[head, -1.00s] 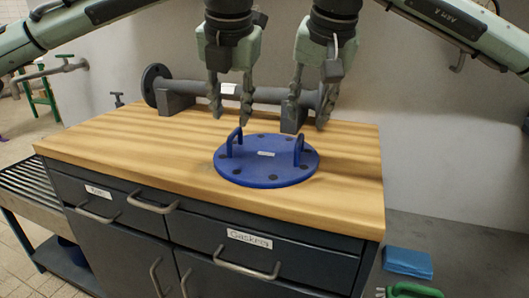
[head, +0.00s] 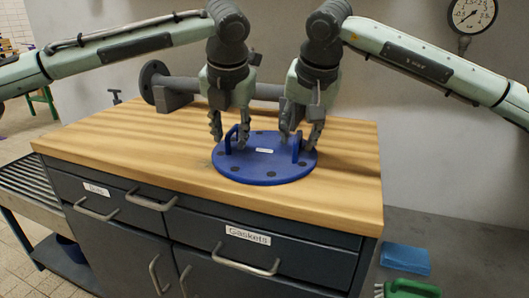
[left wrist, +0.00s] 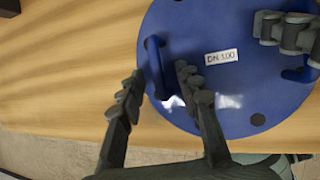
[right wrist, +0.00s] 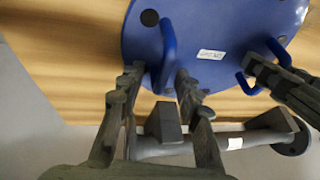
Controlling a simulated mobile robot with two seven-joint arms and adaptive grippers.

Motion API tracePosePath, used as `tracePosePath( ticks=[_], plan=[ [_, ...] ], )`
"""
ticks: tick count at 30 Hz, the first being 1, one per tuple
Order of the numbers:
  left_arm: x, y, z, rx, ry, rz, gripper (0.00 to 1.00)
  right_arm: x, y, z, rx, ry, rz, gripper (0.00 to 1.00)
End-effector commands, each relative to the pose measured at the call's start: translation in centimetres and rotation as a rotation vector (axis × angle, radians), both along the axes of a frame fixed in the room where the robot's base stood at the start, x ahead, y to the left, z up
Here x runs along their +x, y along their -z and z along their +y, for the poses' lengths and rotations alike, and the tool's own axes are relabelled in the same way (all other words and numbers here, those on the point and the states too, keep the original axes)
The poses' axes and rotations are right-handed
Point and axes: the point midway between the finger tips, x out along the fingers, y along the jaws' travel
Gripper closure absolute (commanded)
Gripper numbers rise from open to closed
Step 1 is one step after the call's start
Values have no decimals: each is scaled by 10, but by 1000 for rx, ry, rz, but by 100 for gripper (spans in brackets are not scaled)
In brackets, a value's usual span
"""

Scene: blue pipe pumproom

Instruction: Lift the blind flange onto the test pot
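The blind flange (head: 262,174) is a round blue disc with bolt holes, a white label and two upright loop handles. It lies flat on the wooden worktop. My left gripper (head: 229,140) is open, its fingers on either side of the left handle (left wrist: 155,68). My right gripper (head: 299,140) is open, its fingers on either side of the right handle (right wrist: 167,52). In the wrist views gaps show between fingers and handles. I cannot make out the test pot in any view.
The flange lies on a wooden-topped cabinet (head: 110,150) with labelled drawers. Behind it a grey flanged pipe (head: 190,88) rests on supports. A blue cloth-like stack (head: 405,259) and a green-handled item (head: 412,288) lie at lower right. The worktop's left part is clear.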

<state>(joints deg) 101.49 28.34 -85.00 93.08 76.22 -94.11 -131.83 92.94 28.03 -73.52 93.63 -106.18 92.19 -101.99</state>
Motion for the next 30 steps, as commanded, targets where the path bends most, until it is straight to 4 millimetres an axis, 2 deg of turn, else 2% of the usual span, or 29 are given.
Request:
tracePosePath(
  ticks=[4, 12, 30],
  plan=[
    [0, 0, 0, 0, -1, 0, 68, 0, 0, 0, 0, 0, 0, 68],
    [0, 0, 0, 0, -1, 0, 100, 0, 0, 0, 0, 0, 0, 100],
    [1, -3, 0, -2, -1, -4, 100, 0, -3, 0, 2, 0, -4, 100]
  ],
)
